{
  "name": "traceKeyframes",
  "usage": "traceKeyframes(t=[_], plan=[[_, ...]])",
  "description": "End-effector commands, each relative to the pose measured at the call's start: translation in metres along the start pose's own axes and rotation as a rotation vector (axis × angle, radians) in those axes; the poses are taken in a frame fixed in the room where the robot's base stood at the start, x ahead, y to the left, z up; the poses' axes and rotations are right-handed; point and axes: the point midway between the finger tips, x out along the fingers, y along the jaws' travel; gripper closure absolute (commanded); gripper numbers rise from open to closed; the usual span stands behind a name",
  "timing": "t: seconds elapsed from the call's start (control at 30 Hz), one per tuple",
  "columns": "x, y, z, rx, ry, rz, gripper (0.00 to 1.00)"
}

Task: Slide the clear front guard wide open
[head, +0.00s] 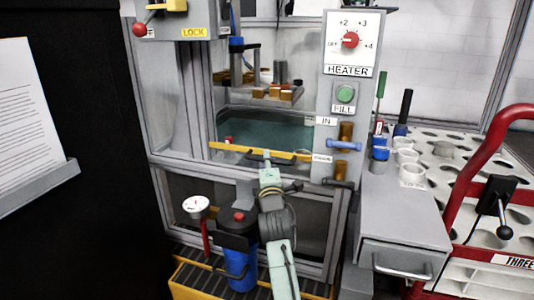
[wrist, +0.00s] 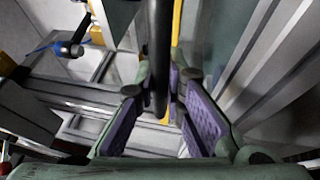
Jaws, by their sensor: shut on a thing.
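The clear front guard (head: 262,110) is hard to see against the machine's opening; a teal tank shows behind it. A yellow strip (head: 235,149) runs along the bottom of this opening. My gripper (head: 267,157) is at that strip, near its middle. In the wrist view, my gripper (wrist: 160,85) has its purple-padded fingers on either side of a dark upright bar (wrist: 158,45) and is shut on it. The bar looks like the guard's handle. My fingers hide part of it, and I cannot tell how far the guard stands open.
A control panel with a heater knob (head: 350,40) stands right of the opening. A blue filter canister (head: 240,262) and a gauge (head: 196,206) are below. A grey drawer cabinet (head: 398,225) and a red-railed cart (head: 465,180) stand at the right.

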Motion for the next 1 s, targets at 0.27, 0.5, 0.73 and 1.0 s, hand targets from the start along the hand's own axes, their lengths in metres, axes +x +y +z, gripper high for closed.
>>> traceKeyframes(t=[0.27, 0.5, 0.73, 1.0], plan=[[-0.0032, -0.0201, -0.0017, 0.002, 0.001, -0.002, 1.0], [-0.0032, -0.0201, -0.0017, 0.002, 0.001, -0.002, 1.0], [-0.0031, -0.0198, -0.0016, 0.001, 0.0, -0.002, 0.81], [-0.0031, -0.0194, -0.0014, 0.0, 0.0, -0.001, 0.69]])
